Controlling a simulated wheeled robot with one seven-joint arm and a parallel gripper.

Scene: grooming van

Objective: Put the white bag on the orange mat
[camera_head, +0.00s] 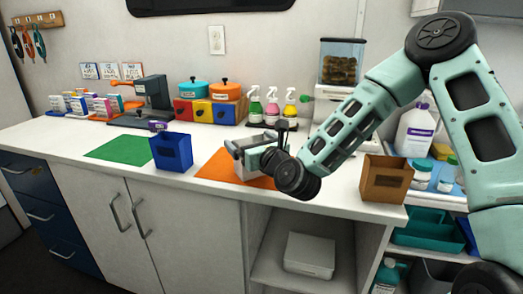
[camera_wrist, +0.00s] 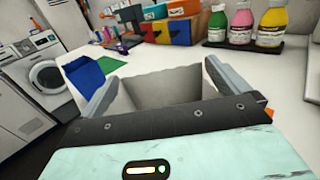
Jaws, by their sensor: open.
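The white bag (camera_head: 246,166) appears to stand upright on the orange mat (camera_head: 215,172) on the counter, with its base partly hidden by my gripper. In the wrist view the white bag (camera_wrist: 160,92) shows its open top between my two fingers. My gripper (camera_head: 258,148) is open around the bag, one finger at each side. Whether the fingers touch the bag I cannot tell. A sliver of the orange mat (camera_wrist: 270,113) shows at the right in the wrist view.
A blue bag (camera_head: 172,152) stands left of the mat beside a green mat (camera_head: 121,150). A brown bag (camera_head: 386,180) stands to the right near the counter's front edge. Spray bottles (camera_head: 272,107) and coloured bins (camera_head: 203,112) line the back.

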